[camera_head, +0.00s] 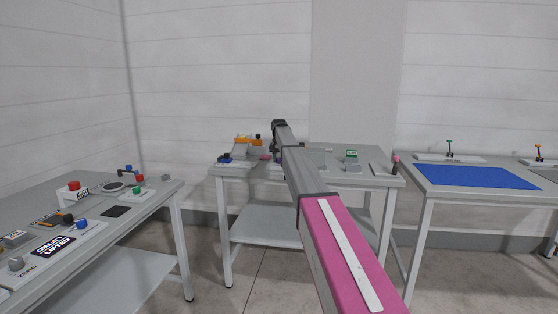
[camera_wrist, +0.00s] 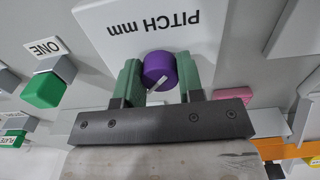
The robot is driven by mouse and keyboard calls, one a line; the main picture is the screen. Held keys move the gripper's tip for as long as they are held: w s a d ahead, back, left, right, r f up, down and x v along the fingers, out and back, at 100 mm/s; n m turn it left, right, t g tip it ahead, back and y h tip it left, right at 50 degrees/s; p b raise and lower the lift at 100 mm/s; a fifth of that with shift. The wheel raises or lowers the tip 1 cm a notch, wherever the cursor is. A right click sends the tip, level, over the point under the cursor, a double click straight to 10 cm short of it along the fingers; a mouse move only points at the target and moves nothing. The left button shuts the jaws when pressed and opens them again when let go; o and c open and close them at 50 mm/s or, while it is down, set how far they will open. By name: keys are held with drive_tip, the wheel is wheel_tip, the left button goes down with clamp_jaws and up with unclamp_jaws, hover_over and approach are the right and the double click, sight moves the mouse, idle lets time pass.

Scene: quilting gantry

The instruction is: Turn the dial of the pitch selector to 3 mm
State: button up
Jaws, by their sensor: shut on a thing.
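The pitch selector's purple dial (camera_wrist: 157,66) sits on a pale plate (camera_wrist: 125,45) lettered "PITCH mm", which appears upside down in the wrist view. A light pointer mark on the dial points toward the lower left of that picture. No scale numbers can be read. My gripper (camera_wrist: 159,76) has its two green fingers on either side of the dial, shut on it. In the head view my arm reaches over the middle table and hides the selector and the fingertips.
In the wrist view, a green button (camera_wrist: 43,90) labelled "ONE" lies to the left, and a pink piece (camera_wrist: 233,93) to the right. An orange object (camera_wrist: 285,149) is at lower right. The head view shows a left table (camera_head: 150,200) with controls and a blue mat (camera_head: 475,177) on the right.

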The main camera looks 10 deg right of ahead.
drive_tip(key=shift+n, duration=0.3)
drive_tip(key=n, duration=0.3)
drive_tip(key=shift+n, duration=0.3)
drive_tip(key=n, duration=0.4)
drive_tip(key=shift+n, duration=0.3)
drive_tip(key=n, duration=0.4)
drive_tip(key=shift+n, duration=2.5)
drive_tip(key=o, duration=0.9)
drive_tip(key=shift+o, duration=0.2)
drive_tip(key=shift+r, duration=0.1)
